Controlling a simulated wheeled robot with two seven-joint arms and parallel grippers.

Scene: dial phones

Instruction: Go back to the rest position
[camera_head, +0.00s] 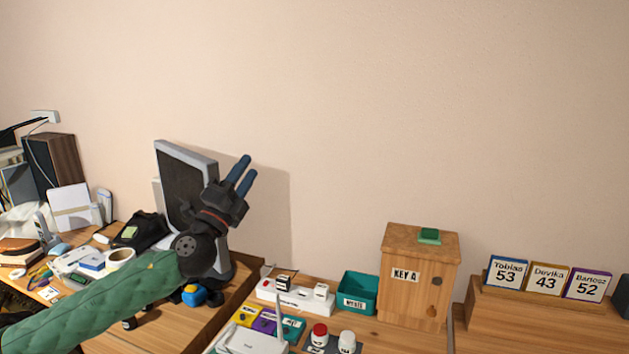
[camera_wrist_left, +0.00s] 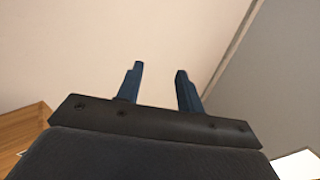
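My left gripper (camera_head: 241,174) is raised in front of the dark monitor (camera_head: 183,180), pointing up and to the right. Its two blue fingers are apart with nothing between them. In the left wrist view the fingers (camera_wrist_left: 161,85) also stand apart and empty, with bare wall behind them. My left arm, in a green quilted sleeve, comes in from the lower left. My right gripper is in neither view.
A wooden key box (camera_head: 407,292) with a green block (camera_head: 429,235) on top stands right of centre. A teal bin (camera_head: 357,292) and white power strip (camera_head: 296,298) are beside it. Name cards (camera_head: 546,279) stand on the right. The left desk is cluttered. The wall above is clear.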

